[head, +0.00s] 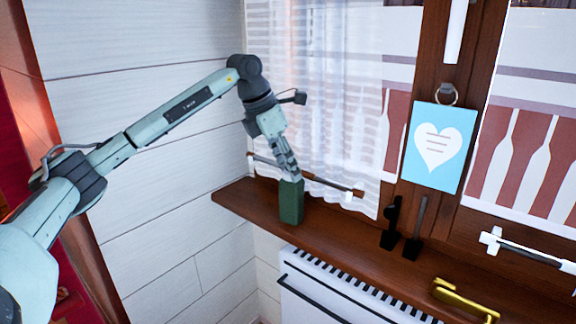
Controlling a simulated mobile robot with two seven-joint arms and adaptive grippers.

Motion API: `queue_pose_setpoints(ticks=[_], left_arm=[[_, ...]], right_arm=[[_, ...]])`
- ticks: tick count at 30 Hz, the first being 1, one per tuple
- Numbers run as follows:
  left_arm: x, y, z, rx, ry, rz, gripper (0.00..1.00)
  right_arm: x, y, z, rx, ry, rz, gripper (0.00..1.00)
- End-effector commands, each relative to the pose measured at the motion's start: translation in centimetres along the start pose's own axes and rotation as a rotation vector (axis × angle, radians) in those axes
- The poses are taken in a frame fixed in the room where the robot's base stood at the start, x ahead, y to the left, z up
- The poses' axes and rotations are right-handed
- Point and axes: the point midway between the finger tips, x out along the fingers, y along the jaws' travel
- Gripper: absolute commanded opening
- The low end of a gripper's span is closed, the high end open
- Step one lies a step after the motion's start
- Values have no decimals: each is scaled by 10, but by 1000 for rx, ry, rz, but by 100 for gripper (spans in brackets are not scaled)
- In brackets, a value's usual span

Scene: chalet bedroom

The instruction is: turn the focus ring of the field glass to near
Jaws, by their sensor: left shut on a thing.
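The field glass appears to be the dark green upright body (290,203) standing on the wooden window sill at its left end. My left gripper (289,176) comes down from above and is shut on the top of this green thing. The focus ring cannot be made out; the fingers cover the upper end, and no near mark can be read. My right gripper is not in view.
The brown sill (345,232) runs along the window above a white radiator (330,290). A rod (333,185) and sheer curtain (340,120) are close behind the gripper. Two dark upright objects (391,225) (416,230) and a brass handle (465,298) are to the right.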

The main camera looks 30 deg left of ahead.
Motion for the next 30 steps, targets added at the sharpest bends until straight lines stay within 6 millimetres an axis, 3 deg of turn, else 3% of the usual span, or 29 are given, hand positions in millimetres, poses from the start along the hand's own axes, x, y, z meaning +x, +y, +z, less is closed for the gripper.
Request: queue_pose_setpoints(ticks=[9,10,15,25,30], left_arm=[[0,0,0,1,-2,0,6],[0,0,0,1,-2,0,36],[0,0,0,0,-1,0,56],[-3,0,0,0,-1,1,56],[-26,1,1,-1,-5,3,56]], right_arm=[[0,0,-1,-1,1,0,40],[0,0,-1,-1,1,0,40],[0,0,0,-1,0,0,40],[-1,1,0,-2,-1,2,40],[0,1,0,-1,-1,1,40]])
